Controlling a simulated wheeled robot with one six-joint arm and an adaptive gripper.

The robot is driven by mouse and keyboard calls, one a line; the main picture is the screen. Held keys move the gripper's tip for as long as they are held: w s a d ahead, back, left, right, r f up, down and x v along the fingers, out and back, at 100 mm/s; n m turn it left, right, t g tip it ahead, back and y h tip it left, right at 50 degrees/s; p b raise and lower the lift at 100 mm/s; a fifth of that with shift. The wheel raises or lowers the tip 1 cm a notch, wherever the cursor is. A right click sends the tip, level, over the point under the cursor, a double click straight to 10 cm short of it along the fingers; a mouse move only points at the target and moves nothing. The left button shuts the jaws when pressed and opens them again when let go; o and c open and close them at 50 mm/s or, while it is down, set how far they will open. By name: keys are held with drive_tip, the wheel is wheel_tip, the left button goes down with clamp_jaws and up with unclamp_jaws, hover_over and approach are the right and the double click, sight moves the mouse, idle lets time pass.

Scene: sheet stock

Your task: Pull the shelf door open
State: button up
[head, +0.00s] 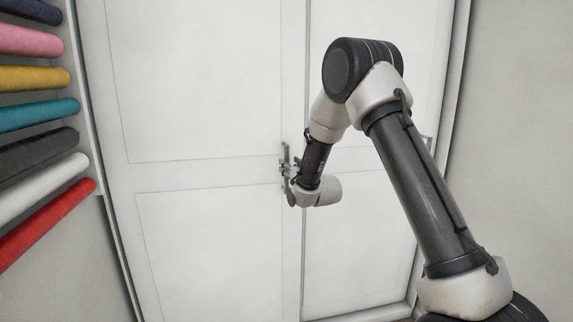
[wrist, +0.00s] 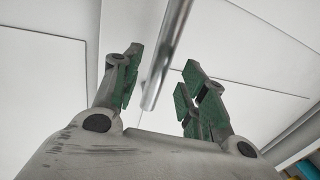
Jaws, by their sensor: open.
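The white shelf door (head: 205,90) is a tall panelled door on the left and looks shut against the white door beside it (head: 340,240). An upright metal bar handle (head: 286,152) is by the seam between them. In the wrist view the handle (wrist: 167,50) is a grey rod whose lower end shows between my two green-padded fingers. My gripper (head: 286,170) is at the handle in the head view, and it also shows in the wrist view (wrist: 161,66). It is open, with gaps between the rod and both fingers. How deep the rod sits between them is hard to tell.
Several coloured rolls, with a red roll (head: 48,224) lowest, stick out at the left beside the door. A plain grey wall (head: 515,130) stands at the right. My arm covers part of the right door.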

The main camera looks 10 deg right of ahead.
drive_tip(key=w, duration=0.4)
drive_tip(key=shift+a, duration=0.35)
clamp_jaws()
